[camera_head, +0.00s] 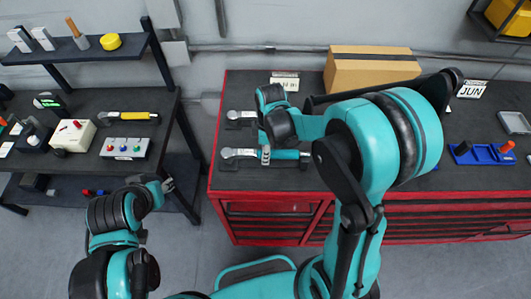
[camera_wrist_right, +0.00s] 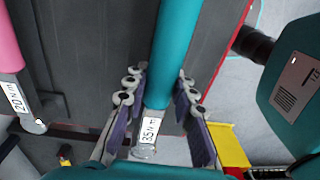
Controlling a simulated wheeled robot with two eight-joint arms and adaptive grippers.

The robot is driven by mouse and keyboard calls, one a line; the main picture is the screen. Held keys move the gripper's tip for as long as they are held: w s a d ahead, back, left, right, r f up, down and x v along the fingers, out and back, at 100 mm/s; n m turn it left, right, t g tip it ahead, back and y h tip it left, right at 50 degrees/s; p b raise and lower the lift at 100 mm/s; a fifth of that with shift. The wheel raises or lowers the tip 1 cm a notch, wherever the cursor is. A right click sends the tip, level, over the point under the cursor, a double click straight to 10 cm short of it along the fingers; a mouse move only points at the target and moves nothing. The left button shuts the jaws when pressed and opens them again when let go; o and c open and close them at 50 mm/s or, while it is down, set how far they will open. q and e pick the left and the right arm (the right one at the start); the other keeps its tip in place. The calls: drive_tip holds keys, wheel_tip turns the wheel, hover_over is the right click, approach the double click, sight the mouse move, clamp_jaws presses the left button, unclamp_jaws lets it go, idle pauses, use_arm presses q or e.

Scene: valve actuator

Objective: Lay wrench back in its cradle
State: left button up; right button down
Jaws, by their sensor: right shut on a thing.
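The teal-handled wrench (camera_head: 285,154) lies level over the black top of the red cabinet, its silver head to the left. In the right wrist view its teal handle (camera_wrist_right: 176,50) and "35" label show between the fingers. My right gripper (camera_head: 265,154) is shut on this wrench near the head end of the handle. Dark cradle supports (camera_head: 228,165) show under the wrench's head; I cannot tell whether the wrench touches them. My left gripper (camera_head: 167,185) hangs over the floor between shelf and cabinet, away from the wrench; its opening is unclear.
Another wrench (camera_head: 240,115) lies just behind, partly hidden by my arm; a pink handle (camera_wrist_right: 5,40) labelled 20 shows in the wrist view. A cardboard box (camera_head: 370,68) stands at the back. A blue tray (camera_head: 484,154) is at right. A yellow-handled wrench (camera_head: 133,115) lies on the left shelf.

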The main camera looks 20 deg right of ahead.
drive_tip(key=shift+f+b, duration=1.2)
drive_tip(key=shift+b, duration=0.05)
idle(0.4)
drive_tip(key=c, duration=1.2)
unclamp_jaws()
drive_tip(key=shift+r, duration=0.1)
drive_tip(key=r, duration=1.2)
drive_tip(key=shift+w+d, duration=0.2)
drive_tip(key=shift+d, duration=0.2)
drive_tip(key=shift+f, duration=0.1)
